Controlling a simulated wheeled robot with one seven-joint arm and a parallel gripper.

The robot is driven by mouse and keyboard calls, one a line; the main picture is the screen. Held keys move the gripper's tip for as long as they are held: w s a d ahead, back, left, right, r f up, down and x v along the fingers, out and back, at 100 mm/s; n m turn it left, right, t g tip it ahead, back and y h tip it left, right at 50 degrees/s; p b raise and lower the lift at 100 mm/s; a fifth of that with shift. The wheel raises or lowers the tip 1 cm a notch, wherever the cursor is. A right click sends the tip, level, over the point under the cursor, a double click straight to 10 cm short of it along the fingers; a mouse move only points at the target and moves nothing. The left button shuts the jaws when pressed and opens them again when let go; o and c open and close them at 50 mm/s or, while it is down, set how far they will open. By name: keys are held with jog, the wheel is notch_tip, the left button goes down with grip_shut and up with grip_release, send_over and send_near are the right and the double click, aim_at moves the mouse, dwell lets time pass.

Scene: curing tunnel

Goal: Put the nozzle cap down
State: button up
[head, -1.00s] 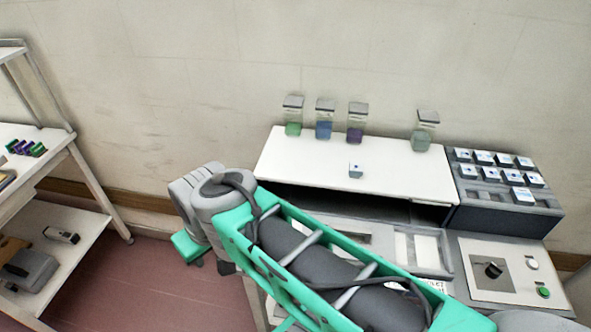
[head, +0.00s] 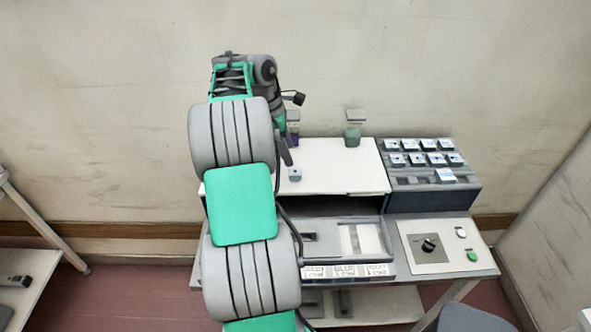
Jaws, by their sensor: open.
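A small grey nozzle cap (head: 295,175) with a blue mark on top stands on the white top (head: 345,170) of the curing unit, near its front edge. My gripper (head: 286,152) points down just behind and left of the cap. Only one dark finger shows clearly; the rest is hidden behind my arm. The gripper is open, and the cap appears to stand free of it, though I cannot tell the exact gap.
A jar with greenish contents (head: 353,132) and a purple one (head: 293,135) stand at the back of the white top. A dark rack (head: 432,197) with several similar caps is at right. A control panel (head: 437,245) with a knob lies in front of it. My arm hides the left side.

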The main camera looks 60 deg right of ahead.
aim_at(295, 171)
jog(key=b+x, duration=0.1)
jog(key=x, duration=0.6)
jog(key=shift+f, duration=0.35)
jog(key=shift+a, duration=0.1)
jog(key=shift+c, duration=0.3)
grip_shut()
